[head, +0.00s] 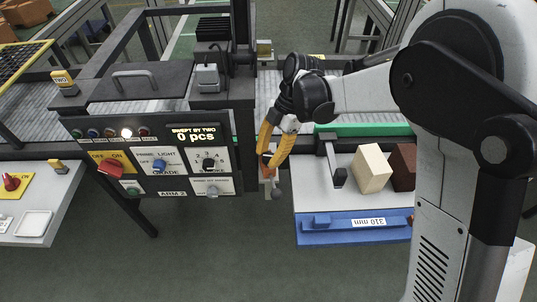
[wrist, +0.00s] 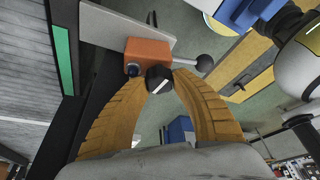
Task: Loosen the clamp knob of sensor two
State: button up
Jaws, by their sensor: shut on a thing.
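My gripper (head: 269,157) has yellow fingers and reaches down just right of the control panel in the head view. In the wrist view my gripper (wrist: 161,82) is shut on a small black knob (wrist: 158,76) with a white mark, one fingertip on each side. The knob sits at the edge of an orange clamp block (wrist: 148,52) on a grey plate (wrist: 105,25). In the head view the fingers largely hide the knob. No number is readable on this clamp.
The control panel (head: 150,187) with switches and a "0 pcs" display stands close left of my gripper. Open floor lies below.

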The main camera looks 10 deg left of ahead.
jog(key=shift+n, duration=0.6)
jog(key=shift+h, duration=0.3)
jog(key=o, duration=1.2)
